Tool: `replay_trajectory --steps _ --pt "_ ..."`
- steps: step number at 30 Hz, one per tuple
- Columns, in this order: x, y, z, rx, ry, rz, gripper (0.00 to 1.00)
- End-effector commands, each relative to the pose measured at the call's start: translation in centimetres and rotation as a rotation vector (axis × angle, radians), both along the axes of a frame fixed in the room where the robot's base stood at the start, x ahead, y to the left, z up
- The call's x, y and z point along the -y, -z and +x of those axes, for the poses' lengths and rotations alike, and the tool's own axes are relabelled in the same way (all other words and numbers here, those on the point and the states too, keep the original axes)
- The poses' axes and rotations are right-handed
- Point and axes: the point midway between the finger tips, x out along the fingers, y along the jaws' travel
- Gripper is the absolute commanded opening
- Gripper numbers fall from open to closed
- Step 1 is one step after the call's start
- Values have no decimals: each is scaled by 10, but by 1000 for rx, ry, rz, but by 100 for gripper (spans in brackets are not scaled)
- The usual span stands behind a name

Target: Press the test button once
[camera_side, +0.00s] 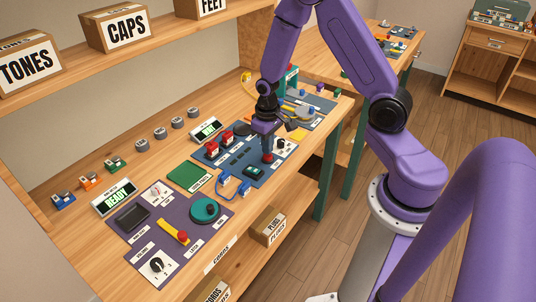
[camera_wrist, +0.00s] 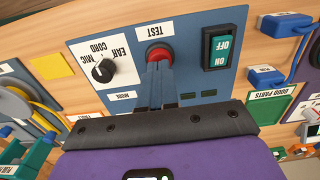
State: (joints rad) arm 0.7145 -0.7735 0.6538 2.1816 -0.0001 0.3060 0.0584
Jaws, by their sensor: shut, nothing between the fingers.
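The red test button (camera_wrist: 158,53) sits in a round housing on the blue panel, beside its TEST label (camera_wrist: 159,30). In the side view the red button (camera_side: 268,158) is near the panel's front edge. My gripper (camera_wrist: 160,66) has its fingers together and empty. Its fingertips overlap the near side of the button in the wrist view. In the side view my gripper (camera_side: 267,150) points down at the button. I cannot tell whether the tips touch the button or whether it is pushed in.
A green OFF/ON switch (camera_wrist: 220,47) and a black knob on a white EAR MIC CORD plate (camera_wrist: 103,69) flank the button. A blue cord (camera_side: 232,186) lies left of the panel in the side view. A teal dial (camera_side: 205,210) is further left.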

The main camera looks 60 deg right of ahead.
Motion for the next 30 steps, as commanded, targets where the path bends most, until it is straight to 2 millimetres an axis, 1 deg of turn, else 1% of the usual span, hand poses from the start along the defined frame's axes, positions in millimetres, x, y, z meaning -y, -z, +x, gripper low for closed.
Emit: replay_trajectory --steps 15,25,30 --pt "0 -36 0 2 0 0 0" --pt "0 -48 0 0 1 0 0" --pt "0 -65 1 4 1 0 0"
